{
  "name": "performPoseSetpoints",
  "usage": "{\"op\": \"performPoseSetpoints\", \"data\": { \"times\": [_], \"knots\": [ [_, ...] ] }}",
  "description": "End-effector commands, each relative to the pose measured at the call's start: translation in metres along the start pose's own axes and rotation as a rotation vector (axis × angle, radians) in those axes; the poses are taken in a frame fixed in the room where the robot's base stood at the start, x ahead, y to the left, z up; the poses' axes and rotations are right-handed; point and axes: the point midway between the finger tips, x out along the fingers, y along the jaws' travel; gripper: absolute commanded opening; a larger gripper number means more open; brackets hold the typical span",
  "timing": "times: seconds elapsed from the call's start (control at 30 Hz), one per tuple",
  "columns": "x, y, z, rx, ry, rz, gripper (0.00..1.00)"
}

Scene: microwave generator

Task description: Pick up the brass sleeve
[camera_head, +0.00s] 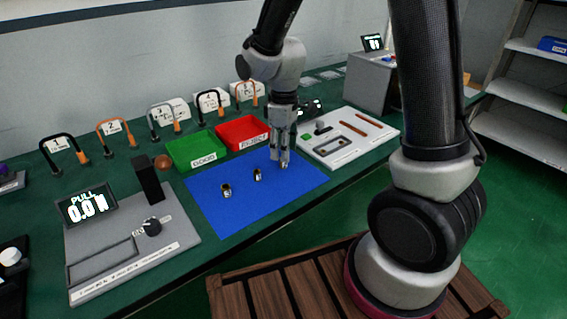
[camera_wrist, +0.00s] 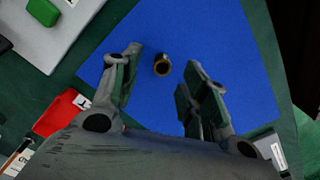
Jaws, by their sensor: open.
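A small brass sleeve (camera_wrist: 162,66) stands on the blue mat (camera_wrist: 215,30) in the wrist view, its dark open end showing. My gripper (camera_wrist: 161,60) is open, with one finger on either side of the sleeve and a visible gap to each. In the head view my gripper (camera_head: 282,161) points down over the right part of the mat (camera_head: 235,215). The fingers mostly hide whatever is at their tips there. Two small metal rings or sleeves, a left one (camera_head: 226,190) and a right one (camera_head: 257,175), lie on the mat left of my gripper.
A green tray (camera_head: 196,151) and a red tray (camera_head: 241,133) stand behind the mat. A pale fixture board (camera_head: 375,146) lies right of it. A grey pull tester (camera_head: 105,250) stands left. Numbered hooks line the back. The mat's front part is clear.

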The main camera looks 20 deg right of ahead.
Motion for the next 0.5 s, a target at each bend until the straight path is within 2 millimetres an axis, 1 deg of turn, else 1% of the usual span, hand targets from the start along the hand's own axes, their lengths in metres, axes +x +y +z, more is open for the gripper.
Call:
{"op": "performPoseSetpoints", "data": {
  "times": [0.03, 0.1, 0.2, 0.3, 0.5],
  "knots": [
    [0.009, -0.002, 0.001, 0.000, -0.005, -0.003, 0.44],
    [0.021, -0.004, 0.000, 0.000, -0.004, -0.002, 0.44],
    [0.033, -0.003, 0.000, 0.001, -0.003, -0.001, 0.44],
    [0.039, -0.003, 0.000, 0.001, -0.001, -0.001, 0.44],
    [0.039, -0.003, 0.000, 0.001, 0.000, 0.000, 0.44]
  ]
}}
